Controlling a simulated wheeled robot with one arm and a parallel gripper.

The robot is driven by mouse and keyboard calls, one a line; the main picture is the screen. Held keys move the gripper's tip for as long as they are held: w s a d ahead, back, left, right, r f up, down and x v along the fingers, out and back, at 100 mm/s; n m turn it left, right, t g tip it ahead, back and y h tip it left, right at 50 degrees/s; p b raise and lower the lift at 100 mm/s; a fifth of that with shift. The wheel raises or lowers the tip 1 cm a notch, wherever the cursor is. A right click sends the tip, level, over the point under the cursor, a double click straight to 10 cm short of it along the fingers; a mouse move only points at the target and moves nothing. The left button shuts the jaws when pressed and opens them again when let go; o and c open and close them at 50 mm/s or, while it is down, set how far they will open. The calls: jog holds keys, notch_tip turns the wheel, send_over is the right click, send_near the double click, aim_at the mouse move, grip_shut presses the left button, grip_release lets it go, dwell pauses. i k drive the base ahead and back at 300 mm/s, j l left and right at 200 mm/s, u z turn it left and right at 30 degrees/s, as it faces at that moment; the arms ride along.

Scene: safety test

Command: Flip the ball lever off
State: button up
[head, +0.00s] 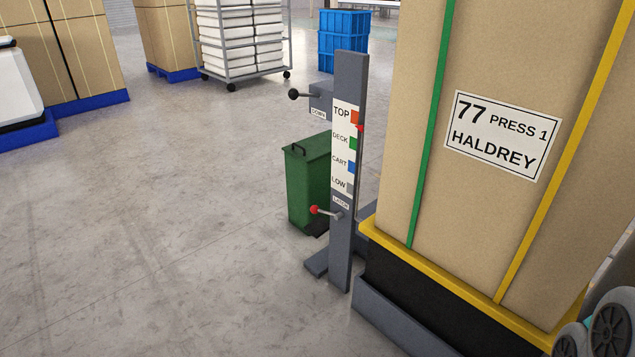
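A grey post (347,240) stands upright left of a tall wrapped load. Two levers with ball ends stick out to its left. The upper one has a black ball (294,94) on a thin rod running to a grey box (320,97) with a small label that seems to read DOWN. The lower one has a red ball (314,210) on a short rod, sloping slightly down to the right, below a label (341,203) that seems to read LATCH. I cannot tell which lever state is off. My gripper is not in view.
The strapped load (500,145) on a yellow-rimmed black base (430,297) blocks the right. A green bin (306,185) stands behind the post. A wheeled rack (242,72) and blue crates (342,45) are farther back. The floor (150,220) to the left is clear.

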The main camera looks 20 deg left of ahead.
aim_at(315, 209)
jog(key=i+j+u, duration=0.35)
jog(key=j, duration=0.25)
jog(key=i+j+u, duration=0.4)
jog(key=i+j, duration=0.35)
